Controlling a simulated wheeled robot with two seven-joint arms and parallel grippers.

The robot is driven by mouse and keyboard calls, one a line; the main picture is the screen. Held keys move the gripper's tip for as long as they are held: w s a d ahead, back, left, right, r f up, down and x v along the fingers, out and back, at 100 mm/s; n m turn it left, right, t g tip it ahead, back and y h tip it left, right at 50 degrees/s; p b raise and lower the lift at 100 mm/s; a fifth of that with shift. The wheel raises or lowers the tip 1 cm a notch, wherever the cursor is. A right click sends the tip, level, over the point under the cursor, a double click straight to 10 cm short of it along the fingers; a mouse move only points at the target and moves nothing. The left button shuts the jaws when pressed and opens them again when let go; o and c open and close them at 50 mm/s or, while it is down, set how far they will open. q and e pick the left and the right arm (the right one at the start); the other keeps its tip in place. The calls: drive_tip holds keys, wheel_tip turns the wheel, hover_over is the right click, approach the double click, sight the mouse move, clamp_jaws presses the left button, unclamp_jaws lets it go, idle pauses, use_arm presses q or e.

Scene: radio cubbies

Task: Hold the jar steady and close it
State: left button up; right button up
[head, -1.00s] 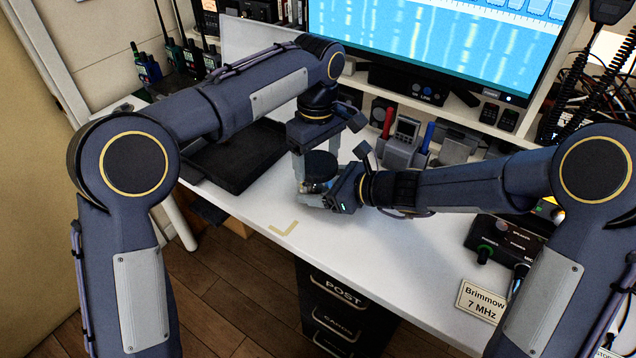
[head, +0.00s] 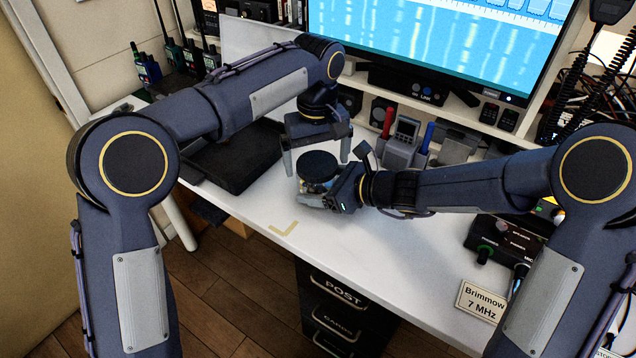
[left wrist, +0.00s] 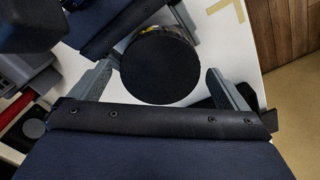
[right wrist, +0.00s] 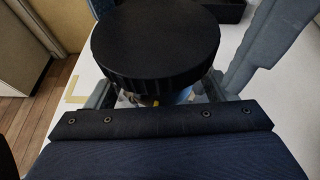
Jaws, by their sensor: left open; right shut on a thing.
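The jar (head: 312,184) stands upright on the white desk with its round black lid (head: 318,165) on top. The lid fills the upper middle of the right wrist view (right wrist: 155,40) and also shows in the left wrist view (left wrist: 160,65). My right gripper (head: 325,197) is shut on the jar's body, below the lid. My left gripper (head: 317,165) is open, its fingers apart on either side of the lid and clear of it. Whether the lid is fully seated cannot be told. Most of the jar's body is hidden by the right gripper and lid.
A black tray (head: 215,176) lies left of the jar. A grey holder (head: 400,150) with red and blue pens stands behind it, below the monitor (head: 430,40). A tan corner mark (head: 284,229) is on the clear desk in front.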

use_arm(q)
drive_tip(key=shift+r, duration=2.25)
drive_tip(key=shift+c, duration=0.4)
drive_tip(key=n, duration=0.2)
drive_tip(key=r+n, duration=0.1)
drive_tip(key=n, duration=0.1)
drive_tip(key=r+n, duration=0.1)
drive_tip(key=n, duration=0.3)
drive_tip(key=r+n, duration=0.1)
drive_tip(key=n, duration=0.2)
drive_tip(key=shift+r+n, duration=0.25)
drive_tip(key=shift+n, duration=0.15)
drive_tip(key=shift+f, duration=0.1)
drive_tip(key=shift+f, duration=3.95)
drive_tip(key=shift+c, duration=0.4)
